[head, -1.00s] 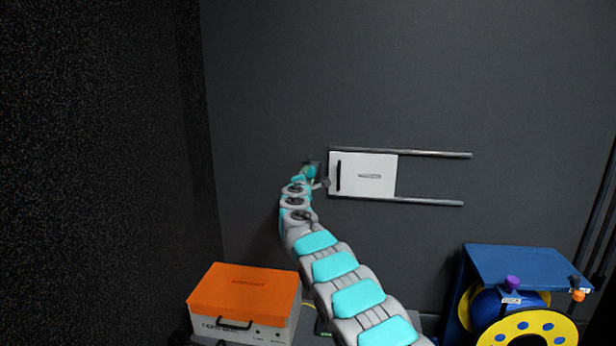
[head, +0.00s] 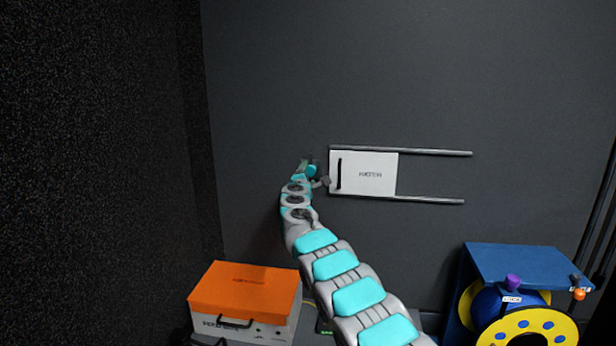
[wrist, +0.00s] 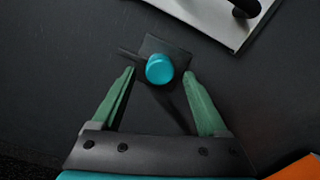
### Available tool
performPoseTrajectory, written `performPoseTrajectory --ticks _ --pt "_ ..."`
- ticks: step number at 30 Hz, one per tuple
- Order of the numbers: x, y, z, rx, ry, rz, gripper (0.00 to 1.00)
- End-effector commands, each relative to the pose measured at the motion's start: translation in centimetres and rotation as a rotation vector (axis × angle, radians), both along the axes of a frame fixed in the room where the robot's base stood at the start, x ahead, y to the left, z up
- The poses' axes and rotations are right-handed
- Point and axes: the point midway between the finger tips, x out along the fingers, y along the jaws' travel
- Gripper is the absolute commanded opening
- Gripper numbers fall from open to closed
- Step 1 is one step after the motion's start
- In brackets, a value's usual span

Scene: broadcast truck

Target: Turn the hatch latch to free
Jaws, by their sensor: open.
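The latch shows in the wrist view as a round teal knob (wrist: 160,69) on a dark square plate (wrist: 180,53), with a thin dark bar reaching left from it. My gripper (wrist: 159,73) is open, with one green finger on each side of the knob. Gaps show between the knob and both fingertips; I cannot tell the depth between them. The white sliding hatch (head: 380,187) is on the wall right of my gripper (head: 307,164) in the head view. Its black handle is at its left edge. My arm's end partly hides the latch there.
Two horizontal rails (head: 435,153) run along the hatch's top and bottom and extend right. An orange-lidded case (head: 244,288) stands below left. A blue stand (head: 520,262) with a yellow cable reel (head: 527,326) is at lower right. The wall around the latch is clear.

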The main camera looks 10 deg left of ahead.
Motion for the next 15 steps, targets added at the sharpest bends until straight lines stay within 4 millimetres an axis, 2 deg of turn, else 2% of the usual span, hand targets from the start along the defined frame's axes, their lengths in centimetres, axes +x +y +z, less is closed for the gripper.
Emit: performPoseTrajectory --ticks 5,15 --pt "-0.8 -0.1 0.1 0.001 -0.001 -0.001 0.77" --pt "-3.9 0.1 0.1 -0.002 -0.002 0.000 0.77"
